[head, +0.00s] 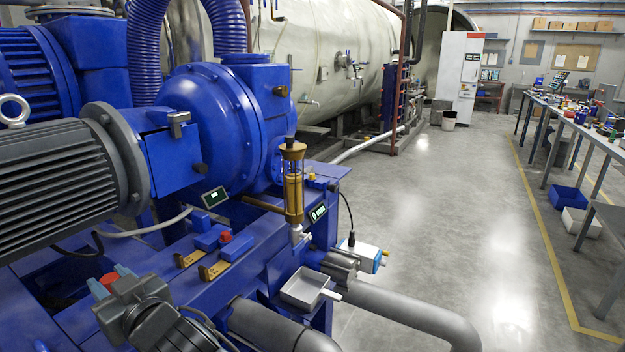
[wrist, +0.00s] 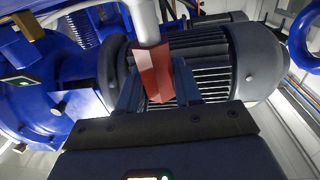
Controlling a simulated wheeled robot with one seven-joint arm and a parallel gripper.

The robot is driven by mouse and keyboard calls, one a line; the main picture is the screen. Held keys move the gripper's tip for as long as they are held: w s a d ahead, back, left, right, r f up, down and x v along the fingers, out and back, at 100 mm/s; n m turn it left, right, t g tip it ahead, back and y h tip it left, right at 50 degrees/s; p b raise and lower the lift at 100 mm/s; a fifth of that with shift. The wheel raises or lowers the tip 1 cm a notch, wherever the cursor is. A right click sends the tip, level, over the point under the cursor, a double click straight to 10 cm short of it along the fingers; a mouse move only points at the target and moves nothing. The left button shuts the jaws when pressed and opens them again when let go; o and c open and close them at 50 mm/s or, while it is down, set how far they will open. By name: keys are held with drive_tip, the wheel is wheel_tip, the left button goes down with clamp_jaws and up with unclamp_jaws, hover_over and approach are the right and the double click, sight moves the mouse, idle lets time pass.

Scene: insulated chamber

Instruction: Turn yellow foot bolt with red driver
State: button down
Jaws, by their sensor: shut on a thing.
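My gripper (head: 111,282) is at the lower left in the head view, above the blue machine base. It is shut on the red driver (wrist: 153,72), which sits between the two blue fingers in the wrist view. The driver's grey shaft (wrist: 146,22) runs to the top edge there, and its tip is out of view. In the head view only a little red of the driver shows between the fingers. Two brass-yellow brackets (head: 213,271) (head: 189,259) sit on the base, right of my gripper and apart from it. I cannot make out which part is the yellow foot bolt.
A grey motor (head: 60,175) and blue pump housing (head: 210,115) rise behind my gripper. A brass-and-glass oiler (head: 293,185), a small tray (head: 304,287) and grey pipes (head: 400,312) stand to the right. A red-topped blue block (head: 235,245) is beside the brackets.

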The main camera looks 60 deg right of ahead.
drive_tip(key=shift+r, duration=0.1)
drive_tip(key=shift+r+p, duration=1.95)
drive_tip(key=shift+r, duration=0.5)
